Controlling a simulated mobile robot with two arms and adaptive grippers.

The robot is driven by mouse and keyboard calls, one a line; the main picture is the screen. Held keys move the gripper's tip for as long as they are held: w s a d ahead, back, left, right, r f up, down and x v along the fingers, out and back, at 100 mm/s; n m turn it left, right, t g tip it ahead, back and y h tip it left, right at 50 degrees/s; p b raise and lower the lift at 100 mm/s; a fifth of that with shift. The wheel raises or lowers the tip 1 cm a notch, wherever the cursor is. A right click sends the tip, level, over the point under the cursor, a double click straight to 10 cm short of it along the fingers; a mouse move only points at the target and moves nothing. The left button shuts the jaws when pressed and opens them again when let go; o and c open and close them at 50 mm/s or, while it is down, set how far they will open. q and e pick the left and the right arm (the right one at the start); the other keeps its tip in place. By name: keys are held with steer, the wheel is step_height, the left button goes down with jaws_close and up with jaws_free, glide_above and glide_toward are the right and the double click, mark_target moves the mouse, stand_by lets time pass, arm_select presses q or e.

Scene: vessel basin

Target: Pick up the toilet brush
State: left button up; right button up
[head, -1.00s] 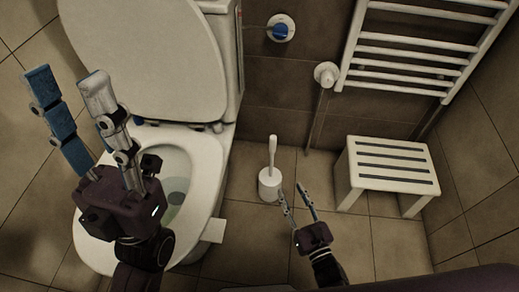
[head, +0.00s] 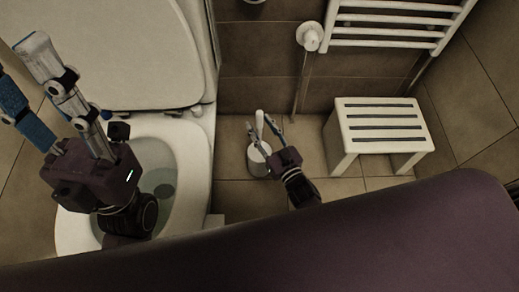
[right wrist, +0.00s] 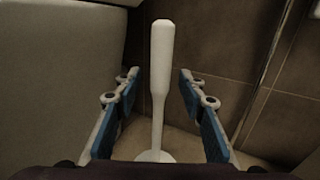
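The white toilet brush stands upright in its round white holder (head: 258,160) on the floor, between the toilet and the stool. Its handle (head: 259,123) points up. My right gripper (head: 263,129) is open at the brush. In the right wrist view, the brush handle (right wrist: 161,60) stands between the two spread blue-padded fingers, with a gap on each side. The fingers do not touch it there. The holder is only partly seen at the bottom of that view. My left gripper (head: 25,82) is open and empty over the toilet, far from the brush.
The toilet (head: 185,150), lid raised, stands left of the brush. A white slatted stool (head: 380,115) stands to the right. A white towel radiator (head: 390,20) and a valve (head: 309,37) are on the tiled wall behind. Bare floor surrounds the holder.

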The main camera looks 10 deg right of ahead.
steer(key=shift+w+a, duration=0.1)
steer(key=shift+w, duration=0.2)
steer(key=shift+c, duration=0.5)
jaws_close()
steer(key=shift+r, duration=0.15)
